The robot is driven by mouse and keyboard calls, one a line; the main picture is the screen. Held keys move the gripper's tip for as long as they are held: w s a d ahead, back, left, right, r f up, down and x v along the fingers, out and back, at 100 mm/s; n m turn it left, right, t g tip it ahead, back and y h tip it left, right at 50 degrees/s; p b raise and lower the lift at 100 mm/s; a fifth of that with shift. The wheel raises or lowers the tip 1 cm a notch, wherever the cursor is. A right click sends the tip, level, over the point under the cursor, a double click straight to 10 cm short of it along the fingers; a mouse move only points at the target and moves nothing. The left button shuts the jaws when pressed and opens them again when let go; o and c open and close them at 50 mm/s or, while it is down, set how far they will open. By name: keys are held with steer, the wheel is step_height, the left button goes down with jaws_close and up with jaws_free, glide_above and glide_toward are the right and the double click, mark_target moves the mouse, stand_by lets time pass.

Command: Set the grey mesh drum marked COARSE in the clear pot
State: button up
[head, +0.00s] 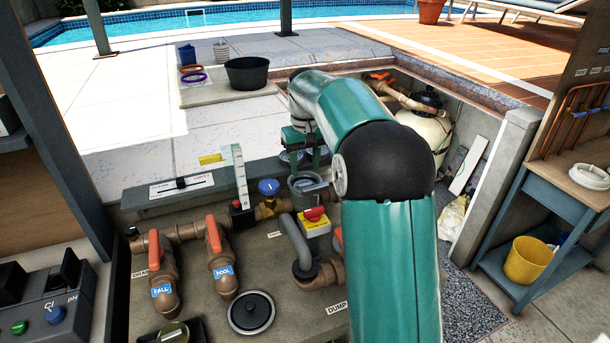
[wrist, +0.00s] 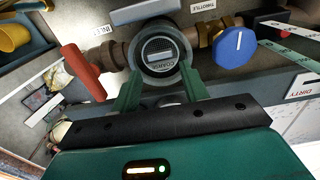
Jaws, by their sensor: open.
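The clear pot (head: 303,181) stands in the pipe run at the middle of the head view, partly behind my arm. In the wrist view its round rim (wrist: 136,53) is seen from above. The grey drum marked COARSE (wrist: 161,47) sits inside that rim, its dark mesh top and label facing up. My gripper (wrist: 160,88) is open and empty. Its two green fingers are just below the pot in the wrist view, clear of the drum's top. In the head view my gripper (head: 304,150) is partly hidden by my arm. How deep the drum sits is unclear.
A red-handled valve (wrist: 80,68) and a blue knob (wrist: 236,47) flank the pot. A yellow box with a red button (head: 314,220) stands in front of it. A black round lid (head: 251,312) lies in the pit. A black tub (head: 248,74) stands on the deck mat.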

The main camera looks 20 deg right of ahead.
mark_target(305, 184)
step_height(305, 184, up, 8)
steer(key=f, duration=0.1)
steer(key=s+a+r+t, duration=0.2)
steer(key=s+a+r, duration=0.35)
steer(key=s, duration=0.45)
steer(key=s+a+f+t, duration=0.1)
steer(key=s+a+f, duration=0.1)
steer(key=s, duration=0.5)
steer(key=s+a+f+t, duration=0.1)
steer(key=s+f, duration=0.3)
steer(key=s, duration=0.4)
steer(key=s+a+f+t, duration=0.1)
steer(key=s+a+f, duration=0.3)
steer(key=s, duration=0.4)
steer(key=shift+t, duration=0.3)
